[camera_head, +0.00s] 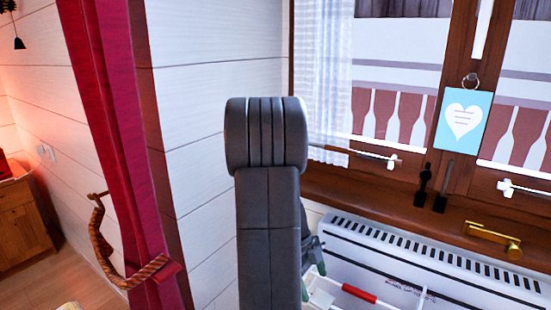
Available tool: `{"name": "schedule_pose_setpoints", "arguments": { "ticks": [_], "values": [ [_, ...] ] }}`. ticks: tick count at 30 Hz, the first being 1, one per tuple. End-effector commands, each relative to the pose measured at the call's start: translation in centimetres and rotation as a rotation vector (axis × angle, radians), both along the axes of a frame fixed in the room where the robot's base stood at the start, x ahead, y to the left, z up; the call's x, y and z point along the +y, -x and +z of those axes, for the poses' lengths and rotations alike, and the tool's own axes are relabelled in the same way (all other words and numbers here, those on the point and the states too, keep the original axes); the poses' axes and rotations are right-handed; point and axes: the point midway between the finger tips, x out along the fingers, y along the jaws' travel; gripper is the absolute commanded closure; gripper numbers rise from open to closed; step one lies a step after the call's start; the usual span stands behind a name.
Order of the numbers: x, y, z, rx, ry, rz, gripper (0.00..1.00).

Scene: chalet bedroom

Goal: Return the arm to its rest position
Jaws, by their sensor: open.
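My dark grey arm (268,220) stands upright in the middle of the view, its rounded joint at the top. My gripper (314,278) shows only in part, low behind the arm's right side, with small greenish tips. It is open, and I see nothing held in it. The arm hides the rest of it.
A white radiator (430,262) runs under the window sill (400,200), right of my arm. A white wire item with a red grip (359,293) is close to my gripper. A brass handle (492,237) lies on the sill. A red curtain (118,130) hangs left.

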Motion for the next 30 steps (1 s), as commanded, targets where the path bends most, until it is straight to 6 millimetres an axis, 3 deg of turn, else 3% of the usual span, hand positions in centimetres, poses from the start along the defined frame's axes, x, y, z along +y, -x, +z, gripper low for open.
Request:
{"name": "schedule_pose_setpoints", "arguments": {
  "ticks": [1, 6, 9, 27, 30],
  "values": [
    [0.4, -0.3, 1.4, -0.003, 0.001, 0.002, 0.17],
    [1.5, -1.0, 4.5, -0.003, -0.001, 0.001, 0.17],
    [0.7, -0.4, 1.6, 0.006, 0.000, -0.002, 0.17],
    [-3.1, 2.3, -9.6, 0.006, 0.000, -0.002, 0.17],
    [-3.0, 2.1, -7.1, 0.000, 0.000, 0.000, 0.17]
  ]
}}
